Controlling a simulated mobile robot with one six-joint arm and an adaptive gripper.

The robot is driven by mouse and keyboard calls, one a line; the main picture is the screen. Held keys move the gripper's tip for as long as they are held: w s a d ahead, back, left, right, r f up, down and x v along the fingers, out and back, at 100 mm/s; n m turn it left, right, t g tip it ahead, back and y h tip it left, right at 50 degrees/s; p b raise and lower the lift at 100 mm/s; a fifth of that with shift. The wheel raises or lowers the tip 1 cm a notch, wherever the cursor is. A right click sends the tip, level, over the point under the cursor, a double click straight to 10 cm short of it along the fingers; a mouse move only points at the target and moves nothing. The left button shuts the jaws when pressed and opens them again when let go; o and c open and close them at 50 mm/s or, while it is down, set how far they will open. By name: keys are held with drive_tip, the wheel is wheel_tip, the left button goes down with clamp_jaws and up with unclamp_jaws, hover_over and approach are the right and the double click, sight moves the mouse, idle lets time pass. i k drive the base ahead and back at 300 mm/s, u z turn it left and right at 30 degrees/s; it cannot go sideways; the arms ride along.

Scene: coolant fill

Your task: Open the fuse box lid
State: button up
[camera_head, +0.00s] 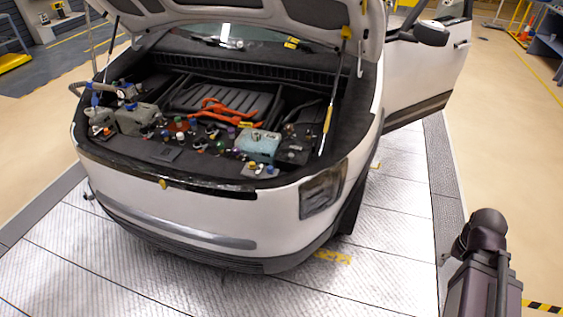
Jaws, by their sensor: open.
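A white car stands with its hood raised and its engine bay (240,88) open toward me. A small dark box (292,156) sits at the bay's front right corner, beside a light blue tank. It may be the fuse box, but it is too small and dark to be sure. I cannot make out a lid edge or whether a lid is up. My dark arm (485,255) shows at the lower right, in front of and right of the car, well apart from the bay. My gripper is not in view.
The light blue tank (258,146), orange cables (228,112), a grey tank (137,119) and several coloured caps crowd the bay. A prop rod (327,118) stands at its right side. The raised hood (250,12) hangs above. The right door (425,70) is open. Floor before the car is clear.

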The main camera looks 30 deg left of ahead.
sight(294, 152)
drive_tip(key=k, duration=0.3)
drive_tip(key=u, duration=0.05)
drive_tip(key=i, duration=1.15)
drive_tip(key=u, duration=0.55)
